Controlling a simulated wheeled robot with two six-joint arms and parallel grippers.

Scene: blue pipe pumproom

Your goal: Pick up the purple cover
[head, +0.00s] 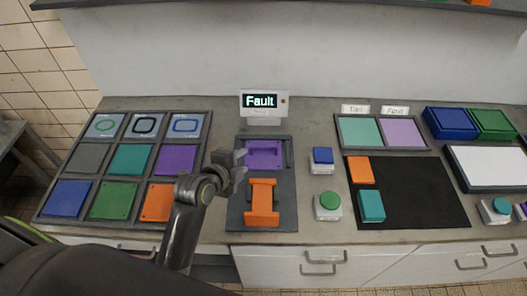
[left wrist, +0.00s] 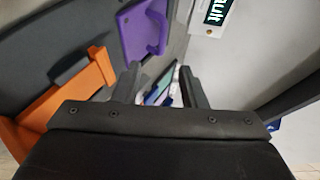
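A flat purple cover (head: 176,159) lies in the right column, middle row of the grey compartment tray (head: 57,216) at the left. My left gripper (head: 238,165) is to the right of that cover, over the left side of the dark fixture plate (head: 286,206). Its two fingers stand apart with nothing held between them, as the left wrist view (left wrist: 160,84) shows. A purple open housing (head: 265,147) sits on the fixture plate just right of the fingers; it also shows in the left wrist view (left wrist: 136,35). My right gripper is not in view.
An orange bracket (head: 262,203) is at the front of the fixture plate. A display (head: 261,101) reading "Fault" stands behind it. Blue (head: 322,156) and green (head: 328,201) push buttons stand to its right. A black mat (head: 415,195) holds orange and teal blocks.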

